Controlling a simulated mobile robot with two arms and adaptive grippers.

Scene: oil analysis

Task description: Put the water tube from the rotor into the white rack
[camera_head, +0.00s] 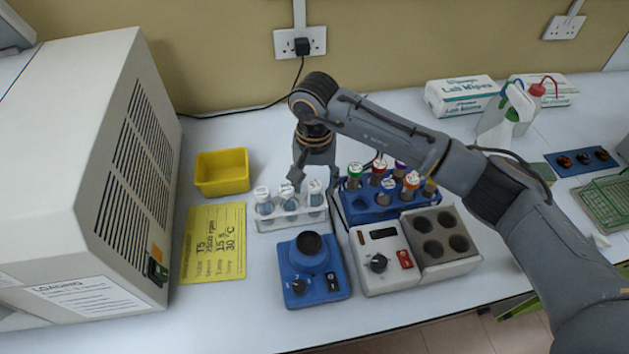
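The white rack (292,222) stands on the bench in the middle. My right gripper (315,181) points down over the right end of the white rack. Its fingers are apart, to either side of the right tube's cap, with gaps showing. No rotor shows. My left gripper is not in view.
A blue rack (366,212) with several coloured-cap tubes stands just right. In front are a blue mixer (312,268) and a heating block (440,246). A yellow bin (222,172), a yellow card (214,243) and a large machine (70,170) are left.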

